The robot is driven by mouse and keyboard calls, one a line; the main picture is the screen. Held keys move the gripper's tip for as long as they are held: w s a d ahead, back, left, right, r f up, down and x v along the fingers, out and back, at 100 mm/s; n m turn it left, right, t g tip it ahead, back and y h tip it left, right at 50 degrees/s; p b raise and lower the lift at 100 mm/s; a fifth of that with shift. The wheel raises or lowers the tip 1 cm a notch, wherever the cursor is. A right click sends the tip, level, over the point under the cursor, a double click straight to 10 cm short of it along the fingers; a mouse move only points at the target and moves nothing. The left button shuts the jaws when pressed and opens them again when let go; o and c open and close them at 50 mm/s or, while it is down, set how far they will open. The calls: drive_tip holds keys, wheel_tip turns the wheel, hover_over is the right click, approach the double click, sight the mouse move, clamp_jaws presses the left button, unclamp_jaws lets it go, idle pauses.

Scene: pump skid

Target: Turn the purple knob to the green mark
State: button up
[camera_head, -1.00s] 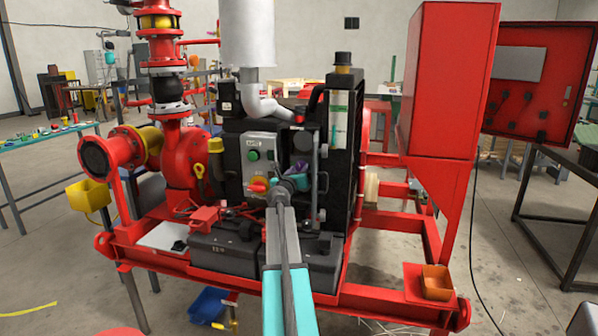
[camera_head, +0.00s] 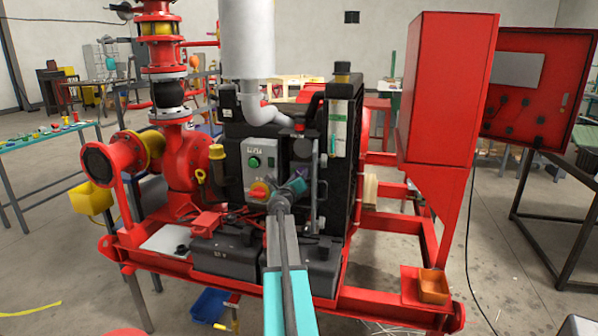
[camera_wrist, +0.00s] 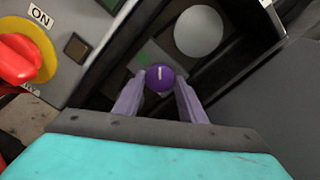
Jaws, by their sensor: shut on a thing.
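The purple knob (camera_wrist: 159,78) is round with a white line across its face that runs nearly straight up in the wrist view. My gripper (camera_wrist: 159,92) has its two lavender fingers on either side of the knob, shut on it. A green mark (camera_wrist: 144,57) shows on the grey plate just above and left of the knob. In the head view my gripper (camera_head: 298,184) reaches the front of the engine panel. There my own arm and gripper largely hide the knob, and the green mark cannot be made out.
A red switch on a yellow disc (camera_wrist: 22,60) sits left of the knob, beside an ON label. A pale round disc (camera_wrist: 198,33) lies up and right of it. Dark panel walls stand close on the right. Black boxes (camera_head: 225,252) lie below the panel on the red skid.

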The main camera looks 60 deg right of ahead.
drive_tip(key=n+p, duration=0.8)
drive_tip(key=p, duration=0.2)
drive_tip(key=shift+r+n, duration=0.1)
drive_tip(key=shift+n, duration=0.3)
drive_tip(key=shift+s, duration=0.1)
drive_tip(key=o, duration=1.1)
drive_tip(key=shift+c, duration=0.2)
drive_tip(key=b+v, duration=0.2)
drive_tip(key=v, duration=1.1)
drive_tip(key=shift+a, duration=0.35)
